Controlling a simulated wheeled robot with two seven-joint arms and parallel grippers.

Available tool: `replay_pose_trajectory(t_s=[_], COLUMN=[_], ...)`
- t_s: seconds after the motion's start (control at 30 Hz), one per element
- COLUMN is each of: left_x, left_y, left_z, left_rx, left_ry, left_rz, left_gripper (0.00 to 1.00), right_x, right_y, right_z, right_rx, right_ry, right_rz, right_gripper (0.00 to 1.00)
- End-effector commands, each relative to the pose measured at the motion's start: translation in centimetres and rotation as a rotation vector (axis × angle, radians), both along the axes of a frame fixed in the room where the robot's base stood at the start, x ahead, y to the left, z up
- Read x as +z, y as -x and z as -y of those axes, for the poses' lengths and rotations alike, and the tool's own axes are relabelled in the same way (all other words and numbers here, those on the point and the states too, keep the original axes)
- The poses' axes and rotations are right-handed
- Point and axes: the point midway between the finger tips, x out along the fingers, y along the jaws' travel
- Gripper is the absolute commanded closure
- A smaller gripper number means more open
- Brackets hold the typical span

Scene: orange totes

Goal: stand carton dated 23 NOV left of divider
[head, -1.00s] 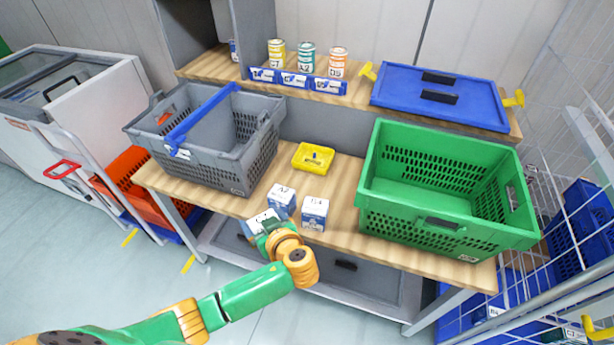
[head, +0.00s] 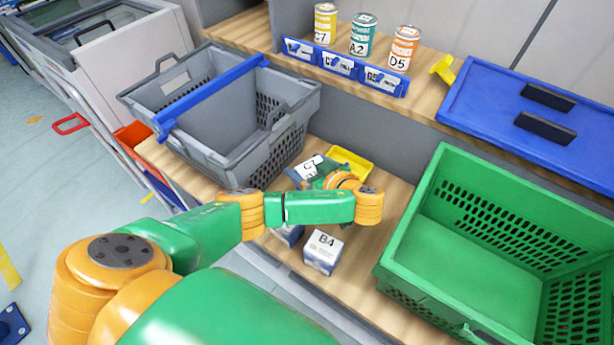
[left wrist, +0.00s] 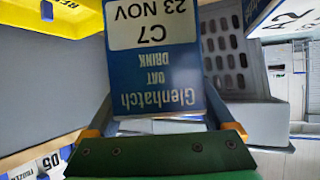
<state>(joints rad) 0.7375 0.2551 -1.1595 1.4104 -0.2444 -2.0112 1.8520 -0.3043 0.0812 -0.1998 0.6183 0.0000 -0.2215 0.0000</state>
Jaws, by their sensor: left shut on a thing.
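My left gripper (head: 322,181) is shut on a blue and white carton (head: 306,168), marked C7 on its top. In the left wrist view this carton (left wrist: 155,65) reads "23 NOV", "C7" and "Glenhatch oat drink", with its lettering upside down in the picture. The gripper's fingers (left wrist: 168,128) sit on either side of it. The carton is held just right of the grey crate (head: 262,155), outside it. A blue divider (head: 212,97) spans this crate; the visible floor on both sides looks empty. My right gripper is not in view.
Carton B4 (head: 323,252) stands at the bench front; another carton (head: 287,236) is mostly hidden by my arm. A yellow tray (head: 354,160) lies behind the gripper. A green crate (head: 408,225) stands right. Cans (head: 362,36) and a blue lid (head: 470,90) are on the shelf.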

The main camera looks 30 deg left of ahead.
Motion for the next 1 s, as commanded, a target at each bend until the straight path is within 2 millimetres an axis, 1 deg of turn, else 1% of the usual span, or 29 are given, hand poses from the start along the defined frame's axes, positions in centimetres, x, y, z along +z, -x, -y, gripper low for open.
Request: replay_pose_trajectory(t_s=[0.03, 0.1, 0.13, 0.23, 0.33, 0.37, 0.43, 0.5, 0.53, 0.73, 0.77, 0.8, 1.0], left_x=[-3.0, -4.2, -4.5, -4.8, -4.5, -4.1, -4.1, -5.2, -5.4, -5.6, -5.6, -5.6, -5.6], left_y=[-0.1, -0.1, -0.1, -0.3, -1.2, -1.4, -2.0, -1.9, -1.9, -1.9, -1.9, -1.9, -1.8], left_z=[0.0, 0.0, 0.0, -0.4, -2.2, -2.8, -3.9, -3.6, -3.6, -3.6, -3.5, -3.5, -3.5], left_rx=[-0.001, -0.001, -0.001, 0.001, 0.003, 0.004, 0.004, 0.0, 0.0, 0.0, 0.0, 0.0, -0.001], left_ry=[-0.003, -0.001, 0.0, 0.0, -0.003, -0.004, -0.001, 0.0, 0.0, 0.002, 0.002, 0.002, 0.002], left_rz=[0.003, 0.003, 0.003, 0.004, 0.005, 0.003, 0.004, -0.001, 0.0, 0.001, 0.001, 0.001, 0.0], left_gripper=[1.0, 1.0, 1.0, 1.0, 1.0, 1.0, 1.0, 1.0, 1.0, 1.0, 0.05, 0.0, 0.0], right_x=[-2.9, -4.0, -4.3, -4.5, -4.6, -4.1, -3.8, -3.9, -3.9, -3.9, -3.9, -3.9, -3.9], right_y=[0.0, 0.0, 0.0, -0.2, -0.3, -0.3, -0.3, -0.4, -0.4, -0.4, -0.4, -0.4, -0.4], right_z=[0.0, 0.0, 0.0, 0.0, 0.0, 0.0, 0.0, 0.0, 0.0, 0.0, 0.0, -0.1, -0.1], right_rx=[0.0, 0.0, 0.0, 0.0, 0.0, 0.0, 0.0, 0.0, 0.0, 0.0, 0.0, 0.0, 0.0], right_ry=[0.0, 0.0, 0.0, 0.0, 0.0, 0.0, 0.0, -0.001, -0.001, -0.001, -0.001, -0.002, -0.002], right_rz=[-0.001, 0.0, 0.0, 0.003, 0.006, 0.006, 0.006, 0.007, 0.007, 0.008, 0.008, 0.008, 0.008], right_gripper=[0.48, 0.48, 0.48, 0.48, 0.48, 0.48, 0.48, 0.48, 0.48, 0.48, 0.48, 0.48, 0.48])
